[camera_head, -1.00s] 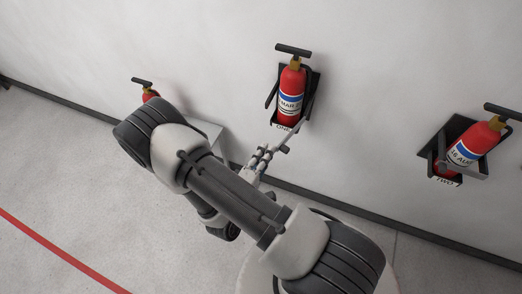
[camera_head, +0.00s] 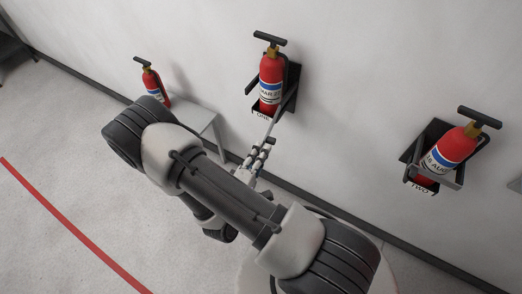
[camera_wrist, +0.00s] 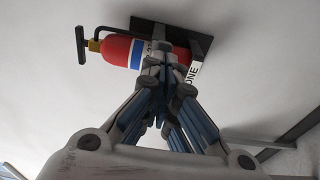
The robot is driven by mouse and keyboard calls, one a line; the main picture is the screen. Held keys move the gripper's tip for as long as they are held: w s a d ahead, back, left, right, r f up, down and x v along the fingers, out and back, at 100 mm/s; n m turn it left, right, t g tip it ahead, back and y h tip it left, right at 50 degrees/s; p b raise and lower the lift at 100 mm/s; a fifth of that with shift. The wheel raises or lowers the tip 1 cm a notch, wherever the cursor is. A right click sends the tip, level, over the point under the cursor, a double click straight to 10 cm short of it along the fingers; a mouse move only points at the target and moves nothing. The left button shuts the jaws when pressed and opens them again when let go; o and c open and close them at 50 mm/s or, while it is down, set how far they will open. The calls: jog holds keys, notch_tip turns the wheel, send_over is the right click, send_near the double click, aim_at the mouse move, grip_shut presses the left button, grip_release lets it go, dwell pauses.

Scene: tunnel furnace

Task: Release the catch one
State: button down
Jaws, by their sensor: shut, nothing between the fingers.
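The red extinguisher (camera_head: 270,78) stands in the black wall bracket (camera_head: 292,84) labelled ONE (camera_head: 262,114). A thin grey bar (camera_head: 272,128), which looks like catch one, slopes down from the bracket's lower front toward my gripper (camera_head: 257,158). No bar shows across the front of this extinguisher. My gripper is shut and empty, below the bracket. Whether its tips touch the bar I cannot tell. In the wrist view, my fingers (camera_wrist: 165,62) come together in front of the extinguisher (camera_wrist: 120,50) and the ONE label (camera_wrist: 193,74), hiding part of the bracket and the catch.
Bracket TWO (camera_head: 447,182) holds another extinguisher (camera_head: 448,150) on the right, with a grey bar across its front. A red line (camera_head: 70,222) crosses the open floor.

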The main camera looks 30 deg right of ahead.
dwell(0.5)
jog(key=v, duration=0.9)
jog(key=shift+s+a+p, duration=0.15)
jog(key=shift+p, duration=0.3)
jog(key=shift+r, duration=0.1)
